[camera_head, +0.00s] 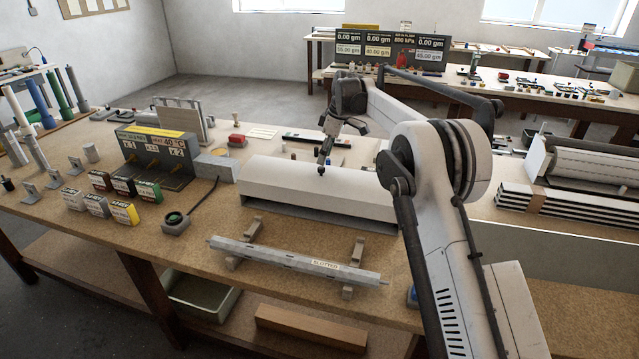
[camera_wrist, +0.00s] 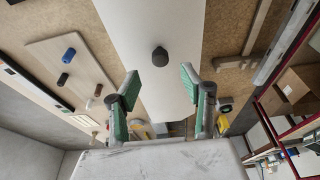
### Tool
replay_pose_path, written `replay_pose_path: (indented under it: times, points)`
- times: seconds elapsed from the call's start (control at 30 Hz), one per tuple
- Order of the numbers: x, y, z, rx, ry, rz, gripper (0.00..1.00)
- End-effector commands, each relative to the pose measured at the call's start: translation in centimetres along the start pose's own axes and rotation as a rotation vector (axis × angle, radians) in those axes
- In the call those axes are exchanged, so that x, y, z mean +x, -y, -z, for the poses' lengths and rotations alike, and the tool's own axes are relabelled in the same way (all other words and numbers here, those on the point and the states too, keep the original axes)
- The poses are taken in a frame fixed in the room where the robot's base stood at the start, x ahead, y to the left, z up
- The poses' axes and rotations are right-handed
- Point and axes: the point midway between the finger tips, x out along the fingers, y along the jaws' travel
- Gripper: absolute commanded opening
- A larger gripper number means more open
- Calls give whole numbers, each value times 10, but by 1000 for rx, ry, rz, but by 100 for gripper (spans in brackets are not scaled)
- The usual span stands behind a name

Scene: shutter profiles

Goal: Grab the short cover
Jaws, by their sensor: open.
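A long white box-shaped cover (camera_head: 300,187), which I take to be the short cover, lies across the middle of the bench. In the wrist view its white top (camera_wrist: 150,20) runs up between my fingers, with a dark round knob (camera_wrist: 160,56) on it. My gripper (camera_head: 323,158) points down over the cover's middle. In the wrist view my gripper (camera_wrist: 159,78) is open, its two green-padded fingers apart with nothing between them. The knob lies just beyond the fingertips, roughly centred between them. Whether a fingertip touches the cover is unclear.
A slotted bar (camera_head: 300,262) rests on supports in front of the cover. A board with small pegs (camera_head: 335,150) lies behind it. Display boxes (camera_head: 155,160) and small cartons (camera_head: 97,205) stand at left. Stacked white profiles (camera_head: 550,203) lie at right.

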Motion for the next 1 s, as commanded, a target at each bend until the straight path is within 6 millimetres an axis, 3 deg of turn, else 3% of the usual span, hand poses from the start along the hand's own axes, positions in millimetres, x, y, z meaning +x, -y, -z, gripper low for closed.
replay_pose_path:
  times: [0.23,0.53,0.83,1.0]
  points:
    - [16,0,-1,0,0,0,42]
    - [53,1,-4,-1,0,0,42]
    - [59,1,-4,0,0,0,42]
    - [59,1,-4,0,0,0,21]
